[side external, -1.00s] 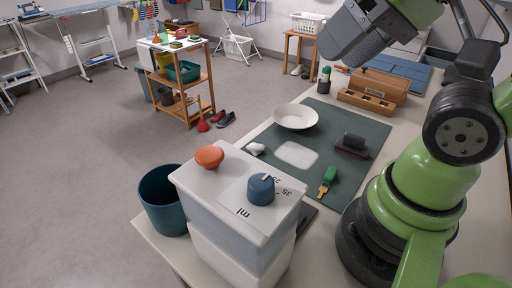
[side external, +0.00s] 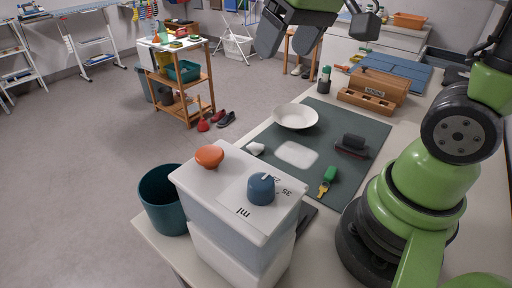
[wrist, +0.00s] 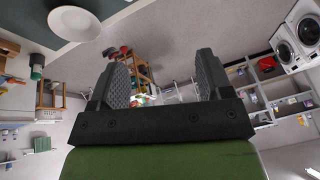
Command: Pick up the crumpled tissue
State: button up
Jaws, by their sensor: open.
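The crumpled tissue (side external: 256,148) is a small white lump on the dark green mat (side external: 362,177), just behind the white box and in front of the bowl. My gripper (side external: 287,42) is high above the far side of the table in the side view, well away from the tissue. Its two grey padded fingers are apart and empty, as the wrist view (wrist: 166,85) also shows. The wrist view looks out across the room and does not show the tissue.
A white bowl (side external: 296,116), a white flat patch (side external: 297,154), a green-tagged key (side external: 328,180) and a dark block (side external: 352,146) lie on the mat. The tall white box (side external: 238,230) with orange and blue knobs stands at the front, beside a teal bin (side external: 163,199).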

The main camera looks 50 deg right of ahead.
jog(key=w+d+f+n+g, duration=0.2)
jog(key=w+d+f+g, duration=0.15)
jog(key=w+f, duration=0.55)
jog(key=g, duration=0.1)
send_over(256, 144)
notch_tip(256, 144, down, 9)
jog(key=shift+n+h, duration=0.4)
jog(key=f, duration=0.5)
jog(key=shift+s+d, duration=0.15)
jog(key=shift+s, duration=0.1)
jog(key=f, duration=0.5)
jog(key=shift+w+f, duration=0.3)
jog(key=shift+f, duration=0.05)
jog(key=c, duration=1)
